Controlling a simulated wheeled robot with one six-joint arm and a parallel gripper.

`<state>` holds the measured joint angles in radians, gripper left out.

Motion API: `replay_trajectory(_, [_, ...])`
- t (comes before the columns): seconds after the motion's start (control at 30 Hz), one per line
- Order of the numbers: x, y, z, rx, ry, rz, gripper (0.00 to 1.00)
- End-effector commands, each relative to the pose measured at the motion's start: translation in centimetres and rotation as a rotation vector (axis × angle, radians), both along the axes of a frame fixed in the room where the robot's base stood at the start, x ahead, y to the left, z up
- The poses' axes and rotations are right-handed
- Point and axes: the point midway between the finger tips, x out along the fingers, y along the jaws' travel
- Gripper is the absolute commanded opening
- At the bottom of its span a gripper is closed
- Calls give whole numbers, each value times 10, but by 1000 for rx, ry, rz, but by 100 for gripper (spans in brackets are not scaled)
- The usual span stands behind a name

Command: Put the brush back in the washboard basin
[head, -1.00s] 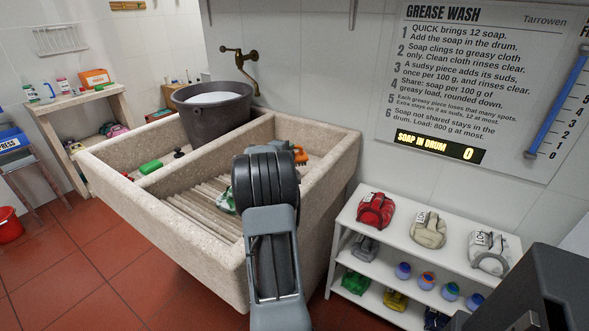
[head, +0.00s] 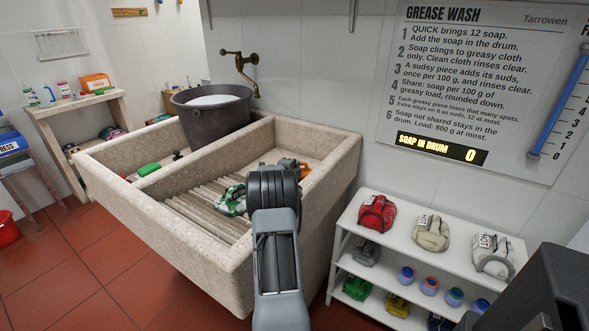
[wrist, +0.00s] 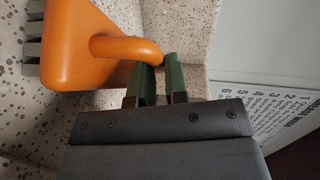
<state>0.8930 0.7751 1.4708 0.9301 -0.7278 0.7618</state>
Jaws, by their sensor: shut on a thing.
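The orange brush (wrist: 75,45) has a looped handle and pale grey bristles in the wrist view. My gripper (wrist: 155,65), with green fingers, is shut on the end of its handle. In the head view part of the orange brush (head: 305,170) shows behind my arm, inside the back right of the stone washboard basin (head: 345,165). The ribbed washboard (head: 195,207) fills the front of this compartment.
A green-and-white cloth (head: 232,200) lies on the ribs beside my arm. A green block (head: 148,170) lies in the left compartment. A dark bucket (head: 210,108) stands at the basin's back. A white shelf (head: 385,275) with bundles and jars stands close on the right.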

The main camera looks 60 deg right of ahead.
Motion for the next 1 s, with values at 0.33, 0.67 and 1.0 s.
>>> replay_trajectory(0.33, [0, 0, -3, -2, 0, 0, 0])
replay_trajectory(0.67, [0, 0, -1, 0, 0, 0, 40])
replay_trajectory(1.0, [0, 11, 4, 1, 2, 2, 40])
